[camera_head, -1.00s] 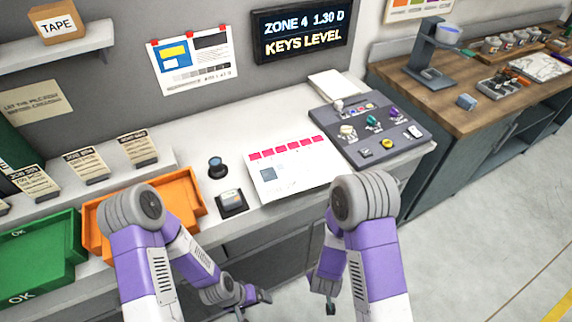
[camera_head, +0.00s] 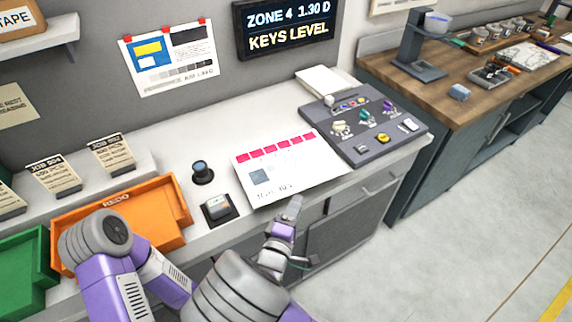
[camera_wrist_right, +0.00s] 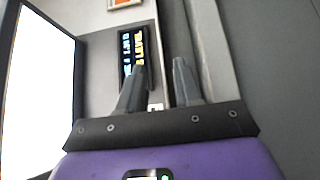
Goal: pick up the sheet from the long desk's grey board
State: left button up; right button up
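The sheet (camera_head: 290,168) is white with a row of pink squares and a small grey picture. It lies flat near the front edge of the long desk (camera_head: 215,130), left of a grey board with knobs (camera_head: 365,130). I cannot tell what is directly under the sheet. My right gripper (camera_head: 296,201) is just in front of the sheet's near edge, by the desk front. In the right wrist view its two fingers (camera_wrist_right: 160,68) stand apart with nothing between them. A bright white surface fills the left of that view. My left gripper is hidden.
An orange tray (camera_head: 175,196) and a green tray (camera_head: 20,262) stand at the left. A dark knob (camera_head: 202,172) and a small meter (camera_head: 217,207) sit left of the sheet. A wooden bench (camera_head: 460,95) is at the right, with open floor before it.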

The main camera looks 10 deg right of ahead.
jog(key=b+x, duration=0.1)
jog(key=x, duration=0.4)
jog(key=shift+a+f+b, duration=0.15)
jog(key=shift+b, duration=0.2)
jog(key=shift+w+d, duration=0.25)
jog(key=shift+w, duration=0.2)
grip_shut()
